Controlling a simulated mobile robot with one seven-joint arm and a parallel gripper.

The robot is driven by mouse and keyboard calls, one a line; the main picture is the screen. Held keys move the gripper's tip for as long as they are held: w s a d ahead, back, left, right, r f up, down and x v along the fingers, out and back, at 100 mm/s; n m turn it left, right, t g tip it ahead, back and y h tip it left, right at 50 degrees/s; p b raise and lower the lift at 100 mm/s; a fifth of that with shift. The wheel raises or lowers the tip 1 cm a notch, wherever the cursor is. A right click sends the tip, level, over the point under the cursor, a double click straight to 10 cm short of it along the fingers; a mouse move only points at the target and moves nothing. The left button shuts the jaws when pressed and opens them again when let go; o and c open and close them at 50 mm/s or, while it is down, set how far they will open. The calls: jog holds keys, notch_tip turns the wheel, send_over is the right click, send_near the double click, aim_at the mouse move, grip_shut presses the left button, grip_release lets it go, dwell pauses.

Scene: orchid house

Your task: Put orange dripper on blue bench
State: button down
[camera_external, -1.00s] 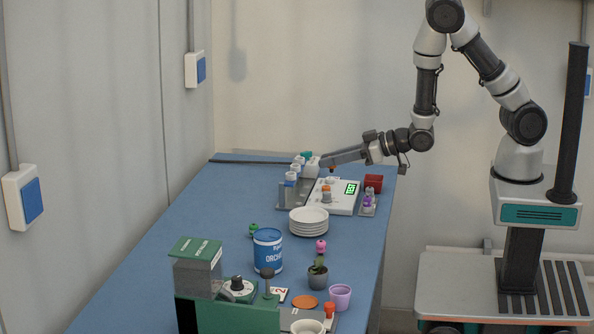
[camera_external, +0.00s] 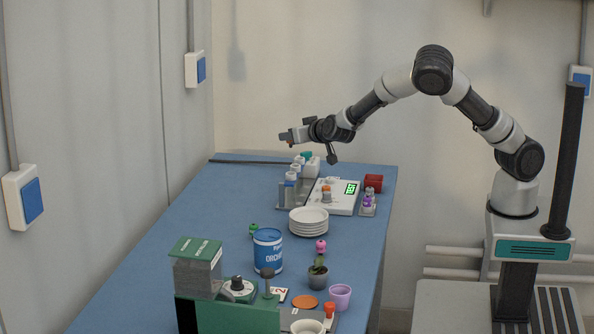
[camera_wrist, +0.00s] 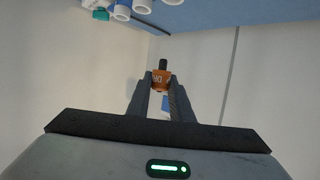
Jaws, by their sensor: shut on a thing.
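The orange dripper (camera_wrist: 161,78), a small orange bottle with a black top and dark lettering, is between the fingertips of my gripper (camera_wrist: 162,92) in the wrist view. My gripper is shut on it. The bench also shows at the top of the wrist view (camera_wrist: 235,14).
A rack of white-capped bottles (camera_external: 291,190), a white scale (camera_external: 343,204) bearing an orange-capped item, and a red box (camera_external: 374,181) stand at the far end. Stacked plates (camera_external: 308,222) and a blue tin (camera_external: 267,252) are nearer. The bench's left side is clear.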

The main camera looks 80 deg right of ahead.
jog(key=shift+f+b, duration=1)
jog(key=shift+f, duration=3.75)
jog(key=shift+f, duration=0.2)
jog(key=c, duration=1.6)
grip_release()
